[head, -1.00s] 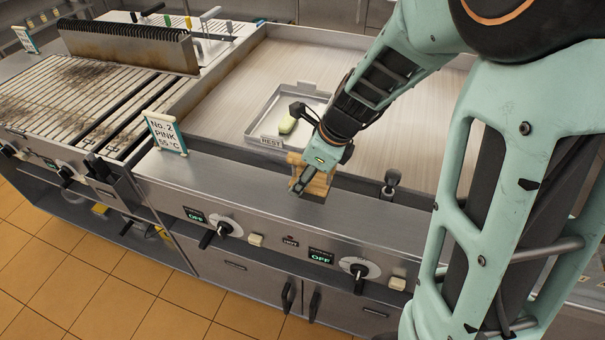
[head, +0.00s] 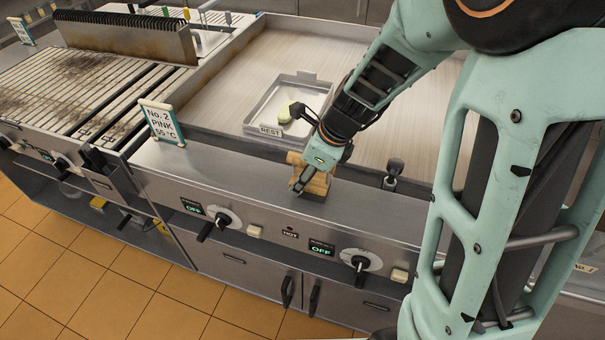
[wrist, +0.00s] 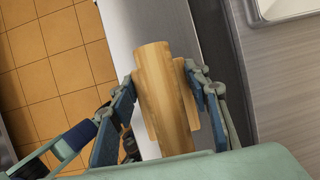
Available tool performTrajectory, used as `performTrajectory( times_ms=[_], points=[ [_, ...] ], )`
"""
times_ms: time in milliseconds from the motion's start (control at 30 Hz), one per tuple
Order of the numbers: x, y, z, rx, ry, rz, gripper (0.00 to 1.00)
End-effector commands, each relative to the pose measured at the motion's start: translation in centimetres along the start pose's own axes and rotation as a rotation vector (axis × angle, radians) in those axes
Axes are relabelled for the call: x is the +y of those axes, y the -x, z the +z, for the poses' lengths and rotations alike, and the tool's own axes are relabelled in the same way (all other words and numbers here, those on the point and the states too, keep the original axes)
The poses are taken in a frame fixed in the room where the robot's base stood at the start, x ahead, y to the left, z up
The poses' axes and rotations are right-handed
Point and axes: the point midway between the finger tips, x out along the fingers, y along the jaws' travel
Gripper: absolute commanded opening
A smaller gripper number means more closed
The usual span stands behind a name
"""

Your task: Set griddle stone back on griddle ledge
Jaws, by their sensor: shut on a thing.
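The griddle stone (head: 316,184) is a tan, wood-coloured block with a rounded bar on it. My gripper (head: 308,178) is shut on it from above. In the wrist view the stone (wrist: 165,100) sits between the two fingers of my gripper (wrist: 160,75), with the bar along the middle and flat block edges showing on both sides. The griddle ledge (head: 225,165) is the flat steel strip along the griddle's front. The stone is over this ledge; I cannot tell whether it touches it. My fingers and wrist hide part of the stone.
A dark knobbed post (head: 393,172) stands to the right. Knobs line the front panel.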

Motion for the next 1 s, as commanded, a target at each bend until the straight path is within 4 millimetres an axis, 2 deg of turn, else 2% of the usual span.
performTrajectory(
  times_ms=[600,633,800,1000],
  points=[
    [0.1,-1.2,-0.5,-0.001,0.001,-0.001,0.17],
    [0.1,-1.1,-0.4,-0.001,0.001,-0.002,0.47],
    [0.1,-1.1,-0.4,-0.001,0.000,-0.001,0.64],
    [0.1,-1.1,-0.5,0.000,0.000,0.001,0.64]
  ],
)
